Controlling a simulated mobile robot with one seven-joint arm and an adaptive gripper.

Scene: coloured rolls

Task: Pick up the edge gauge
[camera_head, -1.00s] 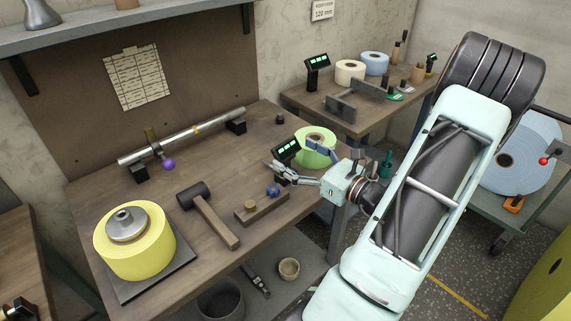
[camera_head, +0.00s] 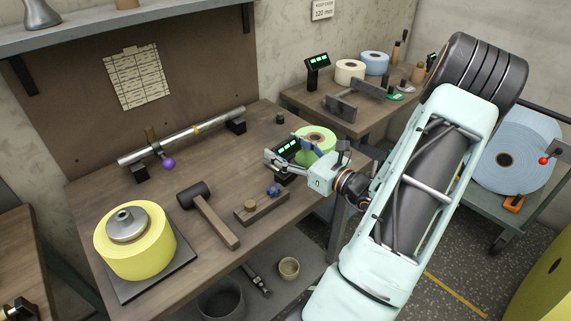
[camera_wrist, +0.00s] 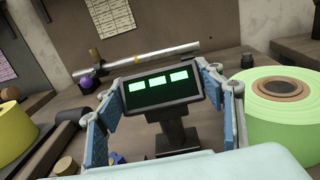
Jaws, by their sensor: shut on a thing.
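The edge gauge (camera_head: 288,147), which I take to be the small dark device with a slanted display of three lit green panels, is at the right end of the brown workbench. In the wrist view the edge gauge (camera_wrist: 161,88) sits upright between my fingers, with its dark stem below the display. My gripper (camera_head: 286,153) is shut on it, with one blue-padded finger at each side; my gripper (camera_wrist: 160,80) also shows in the wrist view.
A light green roll (camera_head: 316,143) stands close to the right of the gauge. A wooden block (camera_head: 262,208), a mallet (camera_head: 208,212) and a yellow roll (camera_head: 135,240) are on the bench. A metal bar (camera_head: 185,135) lies behind. A similar display (camera_head: 317,63) stands on the back table.

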